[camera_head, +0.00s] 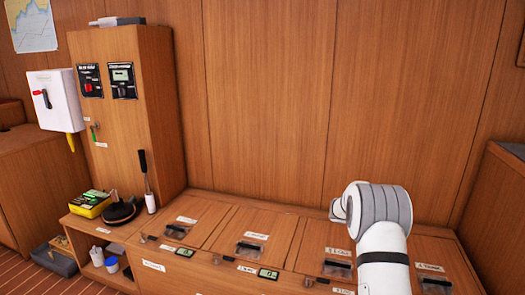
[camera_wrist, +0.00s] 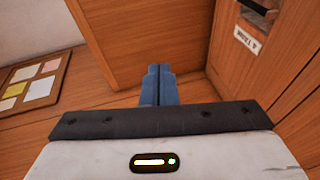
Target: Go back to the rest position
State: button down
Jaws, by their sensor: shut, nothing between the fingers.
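My gripper (camera_wrist: 157,72) shows in the wrist view, with its two blue fingers together and nothing between them. It points toward a wooden panel and the wooden floor area, apart from both as far as I can see. In the head view my white and grey arm rises at the lower right in front of the wooden bench (camera_head: 213,203). The gripper itself is hidden in the head view.
The bench top carries several labelled lids with dark latches. A tall wooden cabinet (camera_head: 150,110) with switch panels stands at the left, beside a white box (camera_head: 55,100). A board with notes (camera_wrist: 35,82) hangs at left in the wrist view. The wall above the bench is clear.

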jog(key=s+a+r+y+p, duration=0.2)
jog(key=s+a+r+p, duration=0.15)
jog(key=r, duration=0.35)
jog(key=s+a+r+y+p, duration=0.2)
jog(key=s+a+r+p, duration=0.1)
jog(key=s+r, duration=0.25)
jog(key=s+a+r+n+t+y+p, duration=0.1)
jog(key=s+a+r+t+y+p, duration=0.2)
jog(key=s+a+r+y+p, duration=0.8)
jog(key=s+a+r+p, duration=1.1)
jog(key=s+a, duration=0.2)
jog(key=s, duration=0.3)
jog(key=shift+a+r+n+t+y, duration=0.3)
jog(key=shift+r+n, duration=0.1)
